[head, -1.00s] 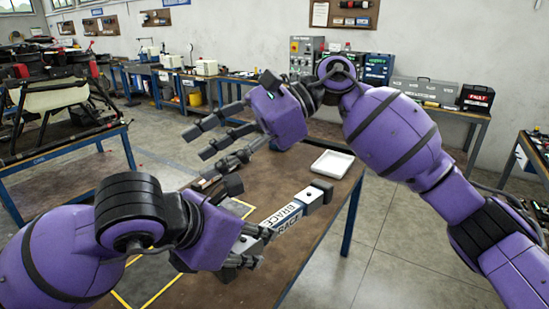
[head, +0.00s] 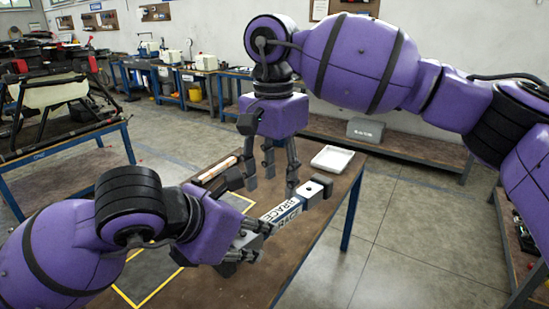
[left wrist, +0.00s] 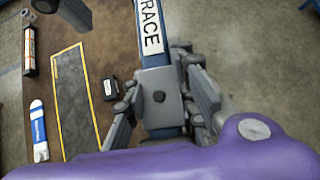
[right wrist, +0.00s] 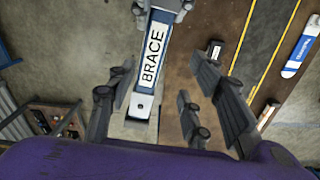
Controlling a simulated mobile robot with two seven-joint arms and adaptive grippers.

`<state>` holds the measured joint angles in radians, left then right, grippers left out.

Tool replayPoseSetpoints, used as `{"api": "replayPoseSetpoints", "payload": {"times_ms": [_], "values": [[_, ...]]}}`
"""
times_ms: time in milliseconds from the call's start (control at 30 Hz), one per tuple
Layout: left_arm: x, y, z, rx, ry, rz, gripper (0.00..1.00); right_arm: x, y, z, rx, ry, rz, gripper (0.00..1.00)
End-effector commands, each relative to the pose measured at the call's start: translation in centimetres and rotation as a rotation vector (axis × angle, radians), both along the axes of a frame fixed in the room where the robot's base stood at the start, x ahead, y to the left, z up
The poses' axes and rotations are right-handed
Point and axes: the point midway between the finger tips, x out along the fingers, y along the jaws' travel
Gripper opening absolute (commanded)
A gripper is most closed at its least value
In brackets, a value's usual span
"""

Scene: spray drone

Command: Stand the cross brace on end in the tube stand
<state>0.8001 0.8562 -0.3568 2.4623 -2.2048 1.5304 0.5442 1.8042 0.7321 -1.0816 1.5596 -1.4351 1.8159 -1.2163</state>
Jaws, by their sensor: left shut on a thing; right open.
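The cross brace (head: 284,213) is a long bar with dark blue sides and a white BRACE label. My left gripper (head: 246,246) is shut on its near end, where a grey end block shows between the fingers in the left wrist view (left wrist: 160,98). The brace appears to lie level above the table. My right gripper (head: 268,178) is open and points down over the brace's far part. In the right wrist view the brace's far end (right wrist: 142,106) lies between the spread fingers, apparently untouched. I cannot make out the tube stand for sure.
A white tray (head: 333,158) sits at the table's far corner. A yellow-edged dark mat (left wrist: 75,95) lies on the table, with a small black block (left wrist: 110,88), a blue-and-white tube (left wrist: 39,132) and a dark holder (left wrist: 29,50) near it.

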Motion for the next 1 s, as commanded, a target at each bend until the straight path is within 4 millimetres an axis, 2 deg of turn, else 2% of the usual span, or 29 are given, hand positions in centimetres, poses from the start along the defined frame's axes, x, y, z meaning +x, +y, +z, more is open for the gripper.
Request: {"api": "replayPoseSetpoints", "payload": {"times_ms": [33,200,400,800,1000], "values": [[0.0,0.0,0.1,-0.001,-0.003,-0.001,0.0,-0.1,-0.1,-1.1,-0.002,0.002,0.001,0.47],[0.0,0.0,0.1,-0.001,-0.003,0.0,0.0,-0.1,-0.1,-4.1,0.0,0.001,0.001,0.47],[0.0,0.0,0.1,-0.001,-0.003,0.0,0.0,-0.1,-0.1,-6.3,0.001,0.0,0.001,0.47],[0.0,0.0,0.1,-0.001,-0.003,0.0,0.0,-0.1,-0.1,-6.9,0.002,0.0,0.001,0.47],[0.0,-0.1,0.2,-0.003,-0.003,-0.003,0.0,-0.1,0.0,-6.9,0.004,-0.002,0.001,0.21]]}}
